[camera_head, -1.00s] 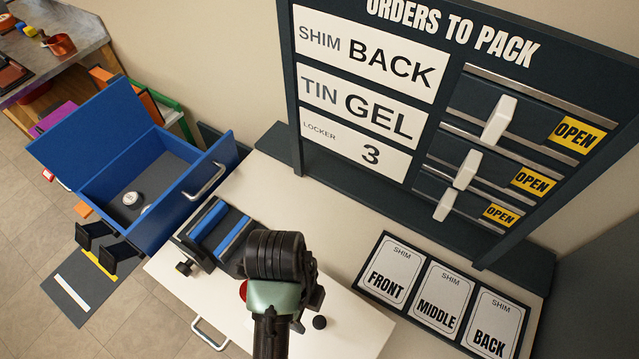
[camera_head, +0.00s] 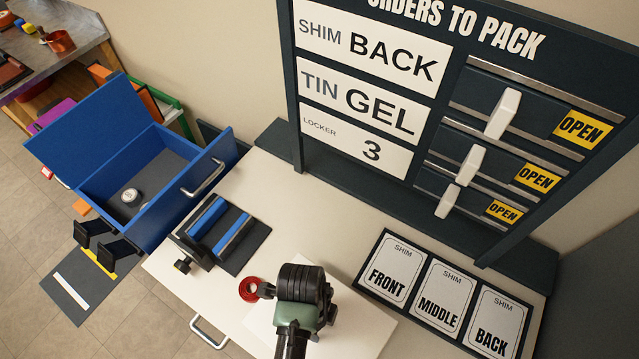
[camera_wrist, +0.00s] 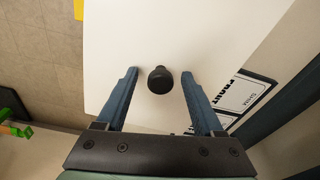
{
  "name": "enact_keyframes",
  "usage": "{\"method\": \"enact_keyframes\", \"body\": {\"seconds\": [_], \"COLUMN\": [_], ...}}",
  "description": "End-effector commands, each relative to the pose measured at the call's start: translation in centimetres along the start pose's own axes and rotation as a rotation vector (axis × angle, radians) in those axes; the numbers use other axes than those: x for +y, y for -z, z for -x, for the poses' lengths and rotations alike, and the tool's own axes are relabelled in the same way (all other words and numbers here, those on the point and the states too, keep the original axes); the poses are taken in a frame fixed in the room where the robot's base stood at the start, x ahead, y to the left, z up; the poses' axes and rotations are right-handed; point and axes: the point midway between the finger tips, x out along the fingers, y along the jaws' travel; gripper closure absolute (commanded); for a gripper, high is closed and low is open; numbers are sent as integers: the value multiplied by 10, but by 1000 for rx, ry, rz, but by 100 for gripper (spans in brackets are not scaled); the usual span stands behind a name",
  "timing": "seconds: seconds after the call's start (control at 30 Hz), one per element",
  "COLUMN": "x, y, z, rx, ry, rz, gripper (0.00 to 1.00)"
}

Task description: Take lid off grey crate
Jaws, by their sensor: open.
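A flat pale lid (camera_wrist: 125,35) with a round black knob (camera_wrist: 160,81) fills much of the wrist view. In the head view a corner of the pale lid (camera_head: 262,325) shows at the front of the white table, and my wrist hides the knob. The grey crate's walls cannot be made out in either view. My gripper (camera_wrist: 160,73) is open and empty, with one finger on each side of the knob. Clear gaps show between the knob and both fingers. The height of the fingertips over the lid is hard to tell.
A red ring (camera_head: 250,289) lies left of my wrist. A dark holder with blue bars (camera_head: 222,232) and an open blue box (camera_head: 107,180) stand further left. Shim cards (camera_head: 440,300) lie at right, below the orders board (camera_head: 365,100).

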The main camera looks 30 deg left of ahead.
Motion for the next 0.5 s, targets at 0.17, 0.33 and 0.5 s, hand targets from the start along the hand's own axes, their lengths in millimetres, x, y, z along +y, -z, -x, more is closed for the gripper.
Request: {"method": "enact_keyframes", "body": {"seconds": [0.17, 0.33, 0.5], "x": [0, 0, 0], "y": [0, 0, 0], "z": [-1, 0, 0], "rx": [0, 0, 0], "ry": [0, 0, 0], "rz": [0, 0, 0], "gripper": [31, 56, 86]}}
